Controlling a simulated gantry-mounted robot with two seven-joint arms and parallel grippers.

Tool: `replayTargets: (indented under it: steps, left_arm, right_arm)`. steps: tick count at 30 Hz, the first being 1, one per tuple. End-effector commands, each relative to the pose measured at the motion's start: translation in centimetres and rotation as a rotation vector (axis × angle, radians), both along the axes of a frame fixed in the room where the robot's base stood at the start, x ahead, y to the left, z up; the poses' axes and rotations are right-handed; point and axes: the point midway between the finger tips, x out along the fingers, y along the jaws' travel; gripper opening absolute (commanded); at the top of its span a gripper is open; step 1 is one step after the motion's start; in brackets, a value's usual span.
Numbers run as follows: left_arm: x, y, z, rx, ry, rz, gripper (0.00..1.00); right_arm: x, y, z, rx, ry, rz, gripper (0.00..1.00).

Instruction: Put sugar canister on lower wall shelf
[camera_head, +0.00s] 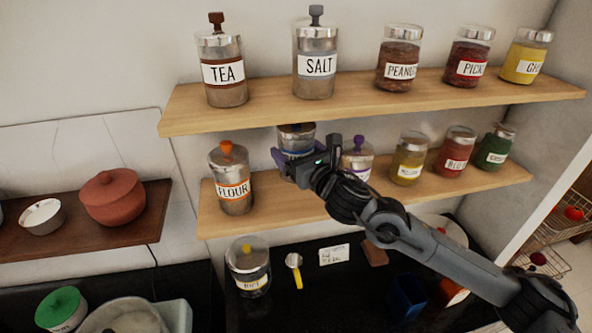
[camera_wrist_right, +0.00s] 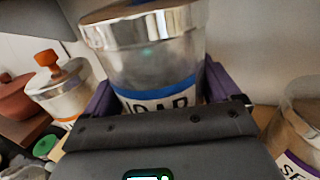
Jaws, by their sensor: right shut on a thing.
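The sugar canister (camera_head: 297,134) is a clear jar with a silver lid and a blue-edged label. My right gripper (camera_head: 295,160) is shut around it, with purple fingers on both sides in the right wrist view, where the canister (camera_wrist_right: 150,60) looks upright. It is at the lower wall shelf (camera_head: 270,213), in the gap between the flour canister (camera_head: 232,170) and a purple-knobbed canister (camera_head: 358,155). The gripper hides its base, so I cannot tell if it touches the shelf. My left gripper is not in view.
The upper shelf (camera_head: 350,108) is close above, with tea (camera_head: 225,80), salt (camera_head: 316,75) and other jars. Several coloured jars stand to the right on the lower shelf. The counter below has a yellow-knobbed jar (camera_head: 248,268) and a spoon. A red pot (camera_head: 112,198) stands left.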

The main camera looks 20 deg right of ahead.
Motion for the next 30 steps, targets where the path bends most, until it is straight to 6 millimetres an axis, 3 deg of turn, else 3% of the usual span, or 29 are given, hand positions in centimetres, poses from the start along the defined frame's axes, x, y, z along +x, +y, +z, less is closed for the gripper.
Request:
replayTargets:
  steps: [11, 19, 30]
  left_arm:
    - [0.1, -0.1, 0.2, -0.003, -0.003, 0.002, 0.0]
    - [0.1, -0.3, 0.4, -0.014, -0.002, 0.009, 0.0]
    - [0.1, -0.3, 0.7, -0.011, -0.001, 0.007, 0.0]
  right_arm:
    - [-0.2, 0.1, -2.5, 0.001, 0.0, 0.002, 0.31]
    - [-0.2, 0.1, -6.0, 0.0, 0.001, 0.002, 0.31]
    - [0.2, 0.0, -6.5, 0.001, -0.002, 0.002, 0.31]
